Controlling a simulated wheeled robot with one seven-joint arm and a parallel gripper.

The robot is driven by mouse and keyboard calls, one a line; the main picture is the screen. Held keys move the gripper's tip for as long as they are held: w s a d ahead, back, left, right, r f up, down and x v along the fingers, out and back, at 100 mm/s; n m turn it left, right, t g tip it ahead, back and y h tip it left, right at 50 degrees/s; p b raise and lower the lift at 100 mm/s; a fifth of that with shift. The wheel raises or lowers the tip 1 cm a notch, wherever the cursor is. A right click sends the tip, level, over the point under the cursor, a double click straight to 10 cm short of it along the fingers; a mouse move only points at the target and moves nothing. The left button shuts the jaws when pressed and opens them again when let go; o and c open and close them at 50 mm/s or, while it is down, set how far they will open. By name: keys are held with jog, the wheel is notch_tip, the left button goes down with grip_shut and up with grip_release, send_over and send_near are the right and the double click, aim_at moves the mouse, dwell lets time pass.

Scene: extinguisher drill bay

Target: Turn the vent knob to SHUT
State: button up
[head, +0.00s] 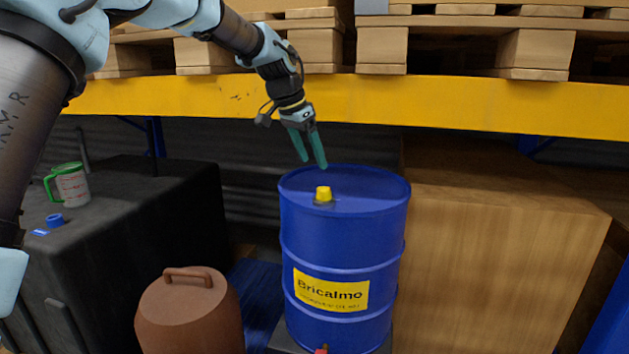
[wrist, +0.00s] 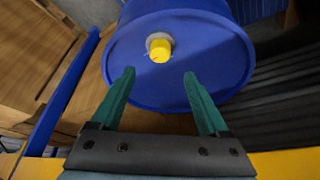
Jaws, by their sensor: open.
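A yellow vent knob (head: 323,193) sits on the top of a blue drum (head: 345,240), toward the near left of its lid. In the wrist view the knob (wrist: 159,51) shows on a grey collar, beyond my fingertips and roughly between them. My gripper (head: 315,165) hangs above the drum's far left rim, with its two green fingers pointing down. In the wrist view the fingers (wrist: 159,72) are apart with nothing between them. The gripper does not touch the knob. Any SHUT marking on the lid is too small to read.
A yellow rack beam (head: 220,97) with wooden pallets runs behind and above the drum. A large wooden box (head: 500,235) stands right of it. A brown lidded pot (head: 188,310) and a black case (head: 130,200) with a measuring cup (head: 70,185) stand left.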

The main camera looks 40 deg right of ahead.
aim_at(323, 189)
jog(key=p+x, duration=0.2)
jog(key=x, duration=0.7)
jog(key=shift+f, duration=0.35)
grip_shut()
